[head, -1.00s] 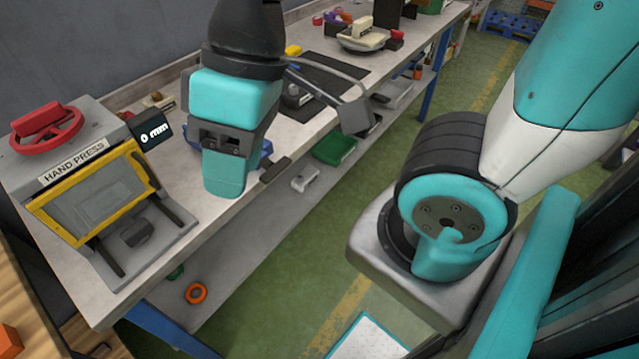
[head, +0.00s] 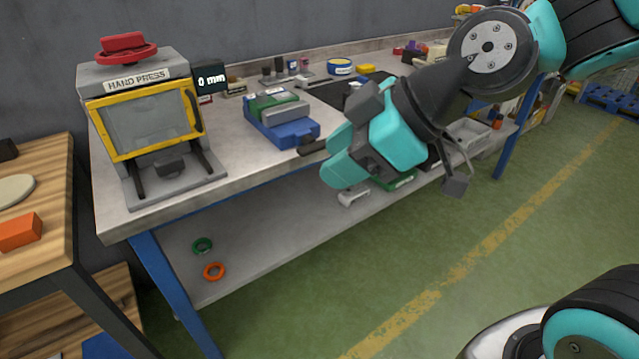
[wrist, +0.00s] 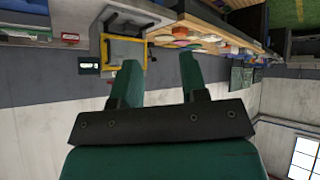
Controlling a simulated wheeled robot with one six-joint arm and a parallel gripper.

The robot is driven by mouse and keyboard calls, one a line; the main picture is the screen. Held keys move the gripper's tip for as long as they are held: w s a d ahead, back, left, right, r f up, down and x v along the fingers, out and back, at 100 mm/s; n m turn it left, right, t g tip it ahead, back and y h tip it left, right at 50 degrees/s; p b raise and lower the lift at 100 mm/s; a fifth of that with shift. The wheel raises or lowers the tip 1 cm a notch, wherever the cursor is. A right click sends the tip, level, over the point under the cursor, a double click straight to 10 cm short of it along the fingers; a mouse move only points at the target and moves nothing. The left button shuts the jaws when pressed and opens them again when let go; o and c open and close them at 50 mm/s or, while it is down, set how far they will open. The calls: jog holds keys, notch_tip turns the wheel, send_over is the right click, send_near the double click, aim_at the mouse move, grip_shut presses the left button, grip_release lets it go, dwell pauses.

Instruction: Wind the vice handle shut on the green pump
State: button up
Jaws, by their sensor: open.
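A blue vice (head: 290,133) stands near the front edge of the bench, left of my gripper in the head view. A green part (head: 272,103), which looks like the pump, sits in it behind a grey block (head: 285,113). A short dark bar (head: 312,148), perhaps the vice handle, shows between the vice and my gripper; I cannot tell whether they touch. My gripper (head: 337,160) is tilted down to the left by the bench's front edge. In the wrist view its two green fingers (wrist: 160,80) are apart, with nothing between them.
A hand press (head: 145,115) with a red wheel and yellow frame stands at the left bench end, beside a small display (head: 211,79). A wooden table (head: 45,200) is at far left. Green (head: 203,245) and orange (head: 214,271) rings lie on the lower shelf.

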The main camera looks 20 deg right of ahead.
jog(key=w+d+f+n+t+b, duration=0.2)
jog(key=w+f+t+b, duration=0.15)
jog(key=f+b, duration=0.3)
jog(key=w+d+f+n+t+b, duration=0.2)
jog(key=w+f+n+b, duration=0.1)
jog(key=w+f+b, duration=0.3)
jog(key=n+t+h+b, duration=0.25)
jog(key=t+b, duration=0.45)
jog(key=b, duration=0.5)
send_near(319, 150)
jog(key=shift+n+y, duration=0.25)
jog(key=p+x, duration=0.6)
jog(key=x, duration=0.4)
jog(key=shift+w, duration=0.25)
grip_shut()
